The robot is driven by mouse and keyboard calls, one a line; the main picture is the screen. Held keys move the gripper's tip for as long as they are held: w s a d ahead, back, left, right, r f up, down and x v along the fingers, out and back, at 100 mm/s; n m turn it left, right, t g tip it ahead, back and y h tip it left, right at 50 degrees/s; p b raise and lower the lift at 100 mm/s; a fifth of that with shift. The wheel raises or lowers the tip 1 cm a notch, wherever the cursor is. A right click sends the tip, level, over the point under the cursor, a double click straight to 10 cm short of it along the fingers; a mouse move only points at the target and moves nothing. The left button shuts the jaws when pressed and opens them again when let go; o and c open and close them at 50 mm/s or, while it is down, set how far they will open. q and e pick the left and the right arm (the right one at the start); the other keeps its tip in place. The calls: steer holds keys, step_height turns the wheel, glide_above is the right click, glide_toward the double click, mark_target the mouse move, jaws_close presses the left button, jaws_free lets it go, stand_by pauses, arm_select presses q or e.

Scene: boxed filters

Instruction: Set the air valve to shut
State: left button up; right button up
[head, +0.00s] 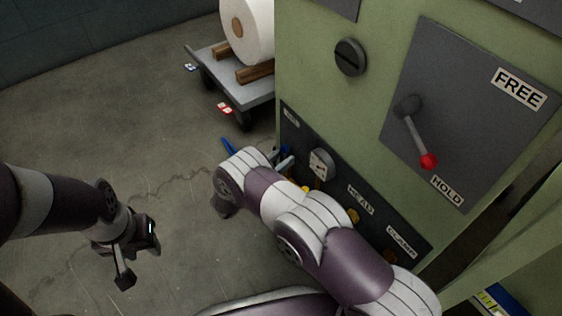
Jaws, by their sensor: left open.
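My left gripper (138,262) is open and empty over the floor at the left, well apart from the panel.
Above, a red-tipped lever (428,160) points towards HOLD. A cart (232,67) carrying a white roll (248,28) stands behind. The floor at left is clear.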

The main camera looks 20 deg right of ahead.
jaws_close()
stand_by(1.4)
